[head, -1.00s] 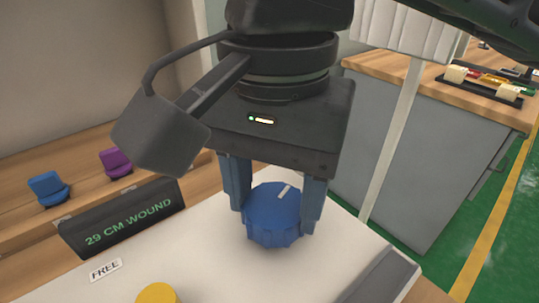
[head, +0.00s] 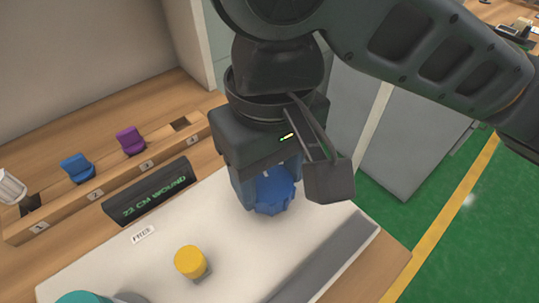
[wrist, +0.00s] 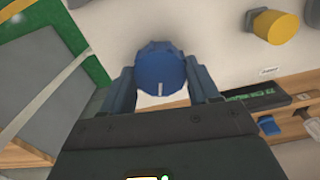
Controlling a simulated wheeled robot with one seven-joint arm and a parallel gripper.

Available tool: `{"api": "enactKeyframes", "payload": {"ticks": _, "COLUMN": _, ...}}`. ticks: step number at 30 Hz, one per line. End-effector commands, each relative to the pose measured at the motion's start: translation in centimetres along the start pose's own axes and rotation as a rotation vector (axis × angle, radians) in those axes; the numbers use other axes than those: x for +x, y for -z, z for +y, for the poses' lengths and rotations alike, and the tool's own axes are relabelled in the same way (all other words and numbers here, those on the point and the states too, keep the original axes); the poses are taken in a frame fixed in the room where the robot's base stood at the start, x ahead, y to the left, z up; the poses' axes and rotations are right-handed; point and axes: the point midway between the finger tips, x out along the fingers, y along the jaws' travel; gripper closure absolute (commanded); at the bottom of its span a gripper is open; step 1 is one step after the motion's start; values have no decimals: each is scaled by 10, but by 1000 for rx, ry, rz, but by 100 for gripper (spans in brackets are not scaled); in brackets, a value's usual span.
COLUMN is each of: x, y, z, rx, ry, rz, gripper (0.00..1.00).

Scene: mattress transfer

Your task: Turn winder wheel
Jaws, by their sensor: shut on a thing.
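The winder wheel is a blue ribbed knob (head: 273,190) on the white panel (head: 225,225). My gripper (head: 262,185) comes down over it from above, its blue fingers on either side and shut on it. In the wrist view the wheel (wrist: 160,70) sits between my two fingertips (wrist: 162,80), and its white mark points toward the gripper's body. In the head view my gripper hides part of the wheel. A dark display (head: 150,200) left of it reads 22 CM WOUND in green.
A yellow knob (head: 190,261) and a teal round thing (head: 82,297) stand on the panel's near left part. A FREE label (head: 143,234) lies near the display. A wooden rack (head: 107,185) with numbered slots holds a blue piece (head: 77,168) and a purple piece (head: 131,140).

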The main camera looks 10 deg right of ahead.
Motion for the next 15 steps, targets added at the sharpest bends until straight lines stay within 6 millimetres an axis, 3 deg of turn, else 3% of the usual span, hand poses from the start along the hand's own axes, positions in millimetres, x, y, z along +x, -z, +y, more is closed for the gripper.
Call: {"api": "enactKeyframes", "payload": {"ticks": 15, "x": -2, "y": 1, "z": 0, "rx": -489, "ry": 1, "rz": 2, "gripper": 70}}
